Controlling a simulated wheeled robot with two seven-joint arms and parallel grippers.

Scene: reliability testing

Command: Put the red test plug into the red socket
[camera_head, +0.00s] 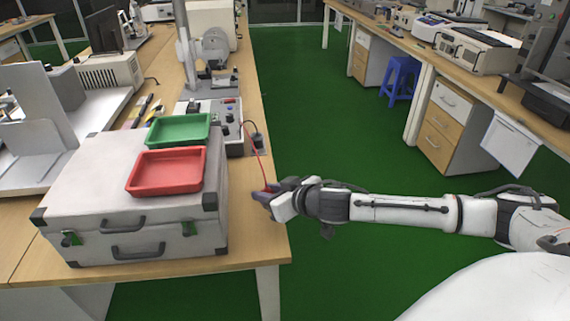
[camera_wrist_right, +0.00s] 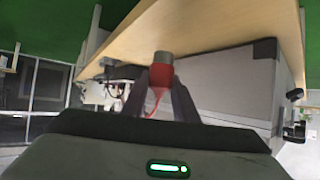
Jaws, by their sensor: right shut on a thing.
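My right gripper (camera_head: 264,194) is shut on the red test plug, just off the right edge of the left bench. The wrist view shows the plug (camera_wrist_right: 161,76) between the fingers, with its grey end outward. In the head view the gripper hides most of the plug. A red cable (camera_head: 256,145) runs from the plug back toward a test box (camera_head: 234,132) on the bench. The box top has several small knobs and a small red spot (camera_head: 229,101); I cannot tell whether this is the red socket. My left gripper is not in view.
A grey case (camera_head: 80,190) stands left of my right gripper, carrying a red tray (camera_head: 168,187) and a green tray (camera_head: 180,144). A stand (camera_head: 187,45) rises behind the test box. The green floor (camera_head: 310,110) right of the bench is clear. A blue stool (camera_head: 401,80) is farther off.

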